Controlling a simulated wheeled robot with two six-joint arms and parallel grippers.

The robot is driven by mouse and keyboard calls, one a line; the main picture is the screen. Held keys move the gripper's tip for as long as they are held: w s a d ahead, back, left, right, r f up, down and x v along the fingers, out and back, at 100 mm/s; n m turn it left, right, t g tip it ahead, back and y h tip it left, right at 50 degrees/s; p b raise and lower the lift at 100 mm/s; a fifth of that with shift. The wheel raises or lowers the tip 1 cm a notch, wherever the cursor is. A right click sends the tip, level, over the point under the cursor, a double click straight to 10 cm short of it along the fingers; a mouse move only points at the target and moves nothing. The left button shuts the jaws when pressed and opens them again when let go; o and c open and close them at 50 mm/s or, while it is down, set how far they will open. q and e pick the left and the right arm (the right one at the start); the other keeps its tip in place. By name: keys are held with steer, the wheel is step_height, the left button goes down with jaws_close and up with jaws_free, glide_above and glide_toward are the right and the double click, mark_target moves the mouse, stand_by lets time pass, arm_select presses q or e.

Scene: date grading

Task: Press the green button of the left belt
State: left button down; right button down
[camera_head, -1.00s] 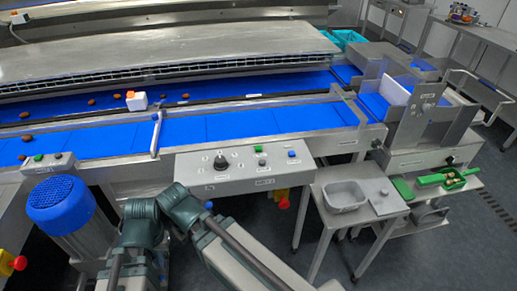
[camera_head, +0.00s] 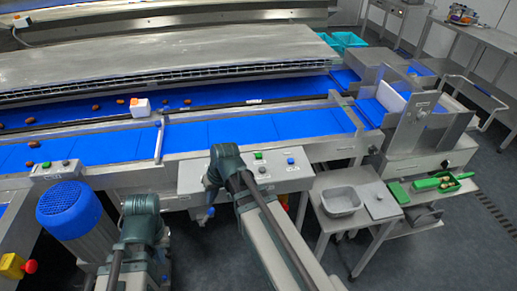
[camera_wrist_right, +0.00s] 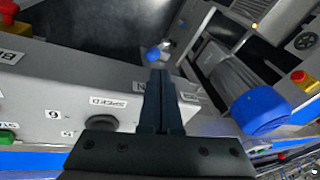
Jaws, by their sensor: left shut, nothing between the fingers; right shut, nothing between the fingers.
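The small control box (camera_head: 55,171) at the left belt (camera_head: 40,151) carries a green button (camera_head: 46,165) and a dark button (camera_head: 65,162). My left gripper (camera_head: 139,204) is right of and below this box, apart from it, and is shut and empty; its fingertips are hard to make out. My right gripper (camera_head: 224,157) is at the middle control panel (camera_head: 192,178), covering part of it. In the right wrist view its fingers (camera_wrist_right: 158,100) are shut with nothing between them. The middle panel has another green button (camera_head: 258,155), with a green button (camera_wrist_right: 8,138) at that view's left edge.
A blue motor (camera_head: 68,209) stands below the left control box. A red stop button (camera_head: 30,267) is at the lower left. A white block (camera_head: 140,107) and several dates lie on the rear belt. A grey tub (camera_head: 341,200) stands on a side table at right.

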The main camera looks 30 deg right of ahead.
mark_target(260, 156)
steer(key=w+d+r+m+t+p, duration=0.1)
steer(key=w+d+r, duration=0.1)
steer(key=d, duration=0.2)
steer(key=w+d+r+m+t+p, duration=0.1)
steer(key=w+d+r, duration=0.1)
steer(key=d, duration=0.2)
steer(key=w+d+r+m+t+y+p, duration=0.1)
steer(key=w+d+r, duration=0.2)
steer(key=d, duration=0.1)
steer(key=shift+w, duration=0.1)
steer(key=w+d+r+m+t+p, duration=0.1)
steer(key=d+r, duration=0.1)
steer(key=d, duration=0.4)
steer(key=w+d+r+m+t+p, duration=0.1)
steer(key=d+r+t, duration=0.1)
steer(key=d, duration=0.3)
steer(key=shift+w+d+r+m+h+p, duration=0.3)
steer(key=shift+w+d+r+h+p, duration=0.1)
steer(key=shift+r, duration=0.35)
steer(key=shift+f, duration=0.1)
step_height(260, 156, down, 9)
steer(key=b, duration=0.9)
steer(key=shift+a, duration=0.1)
steer(key=shift+f+b, duration=0.25)
steer(key=shift+b, duration=0.05)
